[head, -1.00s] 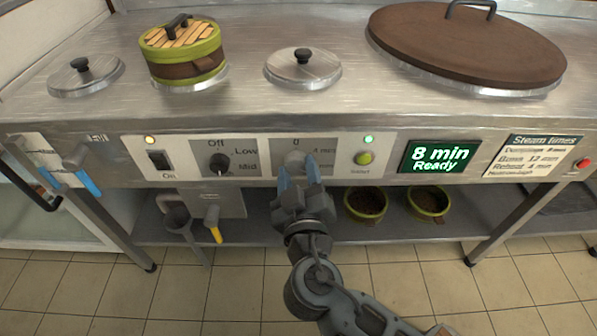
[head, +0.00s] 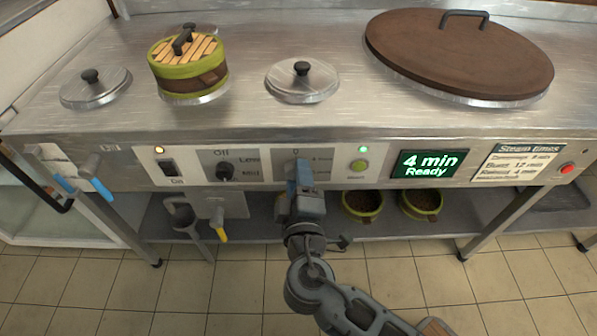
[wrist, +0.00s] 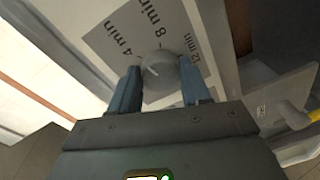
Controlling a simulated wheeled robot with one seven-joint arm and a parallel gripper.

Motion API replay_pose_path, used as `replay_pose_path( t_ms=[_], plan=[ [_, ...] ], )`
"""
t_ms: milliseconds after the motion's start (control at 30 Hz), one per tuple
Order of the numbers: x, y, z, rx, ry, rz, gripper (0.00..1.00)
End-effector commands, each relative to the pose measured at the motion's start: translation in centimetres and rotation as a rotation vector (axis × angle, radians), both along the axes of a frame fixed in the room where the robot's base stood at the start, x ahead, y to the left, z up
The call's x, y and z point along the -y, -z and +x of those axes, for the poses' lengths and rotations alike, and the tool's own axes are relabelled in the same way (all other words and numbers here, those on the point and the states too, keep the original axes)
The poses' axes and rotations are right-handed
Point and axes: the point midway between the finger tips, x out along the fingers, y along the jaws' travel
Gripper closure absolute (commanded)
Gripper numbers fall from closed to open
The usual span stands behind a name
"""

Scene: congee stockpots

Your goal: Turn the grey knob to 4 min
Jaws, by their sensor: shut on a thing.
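The grey knob (wrist: 160,82) sits between my two blue fingertips in the wrist view. Its pale mark points to the left side, toward the 4 min label (wrist: 124,40). The 8 min label (wrist: 158,17) and the 12 min label lie further round the dial. My gripper (head: 299,176) is shut on the knob at the front panel and hides most of it in the head view. The green display (head: 430,164) reads "4 min Ready".
A second, black knob (head: 225,171) marked Off, Low and Mid is to the left, beside a black switch (head: 168,168). A red button (head: 567,169) is at the far right.

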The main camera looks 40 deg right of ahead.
Motion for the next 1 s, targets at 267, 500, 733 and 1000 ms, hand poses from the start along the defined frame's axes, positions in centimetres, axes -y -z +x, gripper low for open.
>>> replay_pose_path(
  t_ms=[267, 500, 733, 1000],
  plan=[
    [-0.1, -0.24, 0.02, -0.103, -0.003, -0.14, 0.83],
    [-0.12, -0.11, 0.02, -0.147, -0.003, -0.203, 0.83],
    [-0.13, -0.05, 0.03, -0.16, -0.003, -0.22, 0.83],
    [-0.14, -0.01, 0.02, -0.16, -0.003, -0.22, 0.83]
  ],
)
